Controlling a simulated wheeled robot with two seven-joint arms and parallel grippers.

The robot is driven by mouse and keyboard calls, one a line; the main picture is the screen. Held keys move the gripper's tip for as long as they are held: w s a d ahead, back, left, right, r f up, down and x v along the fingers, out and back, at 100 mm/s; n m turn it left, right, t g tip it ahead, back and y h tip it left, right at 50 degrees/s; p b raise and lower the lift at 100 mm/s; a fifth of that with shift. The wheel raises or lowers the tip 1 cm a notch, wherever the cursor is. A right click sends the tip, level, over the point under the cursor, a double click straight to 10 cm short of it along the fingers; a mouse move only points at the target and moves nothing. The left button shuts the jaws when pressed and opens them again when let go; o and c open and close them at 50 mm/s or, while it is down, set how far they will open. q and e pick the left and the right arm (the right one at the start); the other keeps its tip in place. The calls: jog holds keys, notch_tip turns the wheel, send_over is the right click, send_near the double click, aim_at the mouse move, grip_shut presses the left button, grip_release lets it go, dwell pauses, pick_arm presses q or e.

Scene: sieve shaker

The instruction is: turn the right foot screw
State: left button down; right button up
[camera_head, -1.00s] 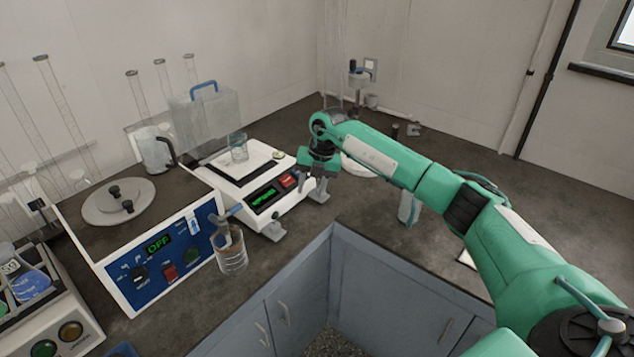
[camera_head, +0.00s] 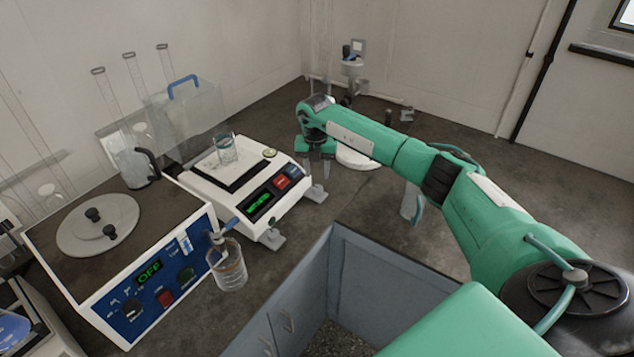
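A white balance (camera_head: 222,200) with a green-lit display stands on the bench, left of the picture's middle. Its right foot screw (camera_head: 317,194) is a small grey foot at the front right corner. The left foot screw (camera_head: 271,240) sticks out at the front. My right gripper (camera_head: 315,168) points down just above and behind the right foot screw. Its two fingers are spread with a gap between them, and I see nothing held. Whether a finger touches the balance's side or the foot is too small to tell. My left gripper is out of view.
A glass beaker (camera_head: 225,150) stands on the balance pan. Another beaker (camera_head: 228,268) stands in front, beside a blue-fronted device (camera_head: 140,300) reading OFF. A white round dish (camera_head: 356,158) lies behind my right arm. Bare bench (camera_head: 345,205) lies right of the foot.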

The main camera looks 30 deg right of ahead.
aim_at(318, 187)
notch_tip(318, 187, down, 5)
jog(key=shift+s+f+p, duration=0.1)
jog(key=shift+f+p, duration=0.1)
jog(key=shift+p, duration=0.2)
jog(key=shift+d+f, duration=0.1)
jog(key=shift+f, duration=0.35)
jog(key=shift+c, duration=0.2)
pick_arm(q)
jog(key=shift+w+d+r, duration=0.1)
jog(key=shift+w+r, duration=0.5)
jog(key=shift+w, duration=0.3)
pick_arm(e)
jog(key=c, duration=0.7)
